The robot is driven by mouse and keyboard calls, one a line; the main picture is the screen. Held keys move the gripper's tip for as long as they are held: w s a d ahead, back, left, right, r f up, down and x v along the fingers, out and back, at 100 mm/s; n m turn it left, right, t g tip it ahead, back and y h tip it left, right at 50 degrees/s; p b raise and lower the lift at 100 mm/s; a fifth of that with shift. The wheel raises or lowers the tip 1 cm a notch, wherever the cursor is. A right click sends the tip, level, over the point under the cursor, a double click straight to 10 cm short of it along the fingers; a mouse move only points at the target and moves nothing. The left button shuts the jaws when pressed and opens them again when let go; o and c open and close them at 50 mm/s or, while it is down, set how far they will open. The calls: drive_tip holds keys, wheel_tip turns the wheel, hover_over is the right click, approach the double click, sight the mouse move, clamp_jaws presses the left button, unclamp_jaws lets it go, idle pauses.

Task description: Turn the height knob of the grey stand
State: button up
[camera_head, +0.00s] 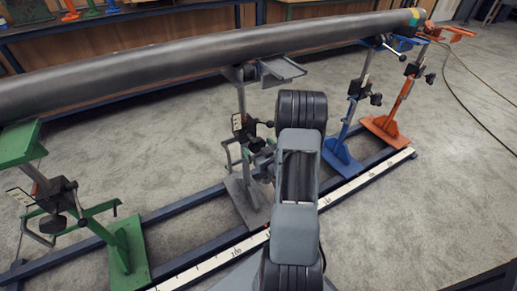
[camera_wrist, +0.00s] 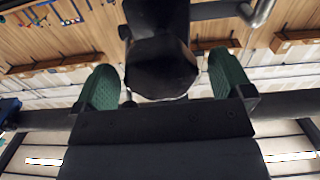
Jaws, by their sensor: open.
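The grey stand (camera_head: 240,110) stands under the long pipe, in the middle of the head view. Its lower part is partly hidden by my arm. In the wrist view a dark, faceted knob (camera_wrist: 161,78) sits between the two green-padded fingers of my gripper (camera_wrist: 161,65). The fingers are open, one on each side of the knob, with a narrow gap showing on both sides. In the head view my gripper and the knob are hidden or too small to make out behind my arm.
A dark pipe (camera_head: 170,57) lies across the stands. A green stand (camera_head: 125,245) is at the left; a blue stand (camera_head: 340,150) and an orange stand (camera_head: 390,122) are at the right. A floor rail with a white scale (camera_head: 345,190) runs in front.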

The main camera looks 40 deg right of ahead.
drive_tip(key=shift+w, duration=0.1)
drive_tip(key=c, duration=0.9)
drive_tip(key=shift+m, duration=0.4)
drive_tip(key=m, duration=0.3)
drive_tip(key=shift+m, duration=0.4)
drive_tip(key=shift+a+m, duration=0.1)
drive_tip(key=shift+m, duration=1.9)
drive_tip(key=o, duration=0.9)
